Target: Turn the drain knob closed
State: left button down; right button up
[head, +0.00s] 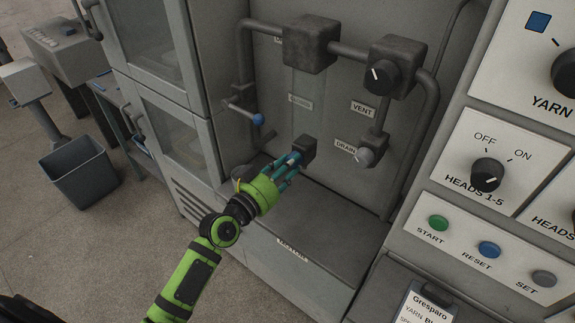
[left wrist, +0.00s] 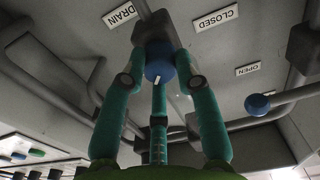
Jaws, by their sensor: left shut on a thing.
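My left gripper (head: 292,161) is shut on a blue knob (left wrist: 159,64) on a dark block (head: 309,148) low on the grey panel. In the left wrist view its fingers (left wrist: 160,75) close around the knob, which carries a short white mark. The fingers hide most of the knob in the head view. A CLOSED label (left wrist: 215,18) shows above right of the held knob. My right gripper is out of view.
A blue-tipped lever (head: 258,119) sits left of the gripper, near an OPEN label (left wrist: 252,69). Pipes and a black VENT knob (head: 380,76) are above right. A grey ledge (head: 320,220) lies below. A control panel with a HEADS knob (head: 488,174) stands on the right.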

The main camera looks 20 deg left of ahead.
pick_arm(q)
jog(key=shift+s+d+f+n+p, duration=0.15)
jog(key=shift+n+p, duration=0.6)
jog(key=shift+n, duration=3.6)
jog(key=shift+w+d+f+n+p, duration=0.15)
jog(key=shift+n+p, duration=0.6)
jog(key=shift+n, duration=3.6)
jog(key=shift+s+a, duration=0.1)
jog(key=c, duration=0.9)
grip_release()
jog(key=shift+r, duration=0.15)
jog(key=shift+r, duration=0.1)
